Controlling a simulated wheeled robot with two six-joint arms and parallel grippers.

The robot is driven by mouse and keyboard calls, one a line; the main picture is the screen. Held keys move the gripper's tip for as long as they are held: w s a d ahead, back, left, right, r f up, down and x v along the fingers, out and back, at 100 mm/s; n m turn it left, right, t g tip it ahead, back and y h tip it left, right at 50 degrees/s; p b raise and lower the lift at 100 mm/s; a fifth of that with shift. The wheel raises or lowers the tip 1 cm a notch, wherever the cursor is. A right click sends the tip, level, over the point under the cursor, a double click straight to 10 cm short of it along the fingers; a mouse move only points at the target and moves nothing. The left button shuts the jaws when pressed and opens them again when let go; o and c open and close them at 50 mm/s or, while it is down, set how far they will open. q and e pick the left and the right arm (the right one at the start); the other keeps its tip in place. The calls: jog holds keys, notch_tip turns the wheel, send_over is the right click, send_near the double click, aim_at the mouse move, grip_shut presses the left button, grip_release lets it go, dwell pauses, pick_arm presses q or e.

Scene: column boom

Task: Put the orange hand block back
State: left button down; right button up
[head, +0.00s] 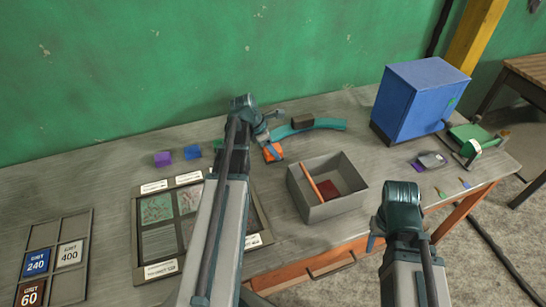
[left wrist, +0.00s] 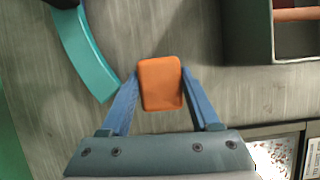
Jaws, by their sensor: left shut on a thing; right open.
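The orange hand block (head: 273,152) is at the middle of the bench, left of the grey open box. My left gripper (head: 267,140) is shut on it. In the left wrist view the orange block (left wrist: 160,84) sits between the two blue fingers of my left gripper (left wrist: 163,80). Whether it touches the bench I cannot tell. A purple block (head: 162,159), a blue block (head: 193,152) and a green block (head: 218,146) stand in a row to the left. My right gripper (head: 373,238) is open and empty at the front of the bench; its fingers are partly hidden.
A teal curved piece (head: 325,124) with a brown block (head: 302,120) lies behind; it also shows in the left wrist view (left wrist: 85,50). The grey box (head: 330,209) holds a dark red piece. A framed panel (head: 137,222), grit tray (head: 62,225) and blue cabinet (head: 418,98) surround this area.

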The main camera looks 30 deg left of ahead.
pick_arm(q)
jog(key=shift+f+b, duration=0.9)
jog(key=shift+f, duration=0.45)
pick_arm(e)
jog(key=shift+f, duration=1.4)
pick_arm(q)
jog(key=shift+f, duration=0.15)
jog(key=shift+c, duration=0.6)
grip_release()
pick_arm(e)
jog(key=shift+f, duration=0.1)
pick_arm(q)
jog(key=shift+p+v, duration=0.75)
jog(key=shift+v, duration=0.2)
jog(key=p+v, duration=0.9)
jog(key=v, duration=0.1)
jog(key=shift+r+p, duration=0.25)
jog(key=shift+p, duration=0.05)
pick_arm(e)
notch_tip(320, 180, up, 11)
jog(key=shift+r, duration=0.2)
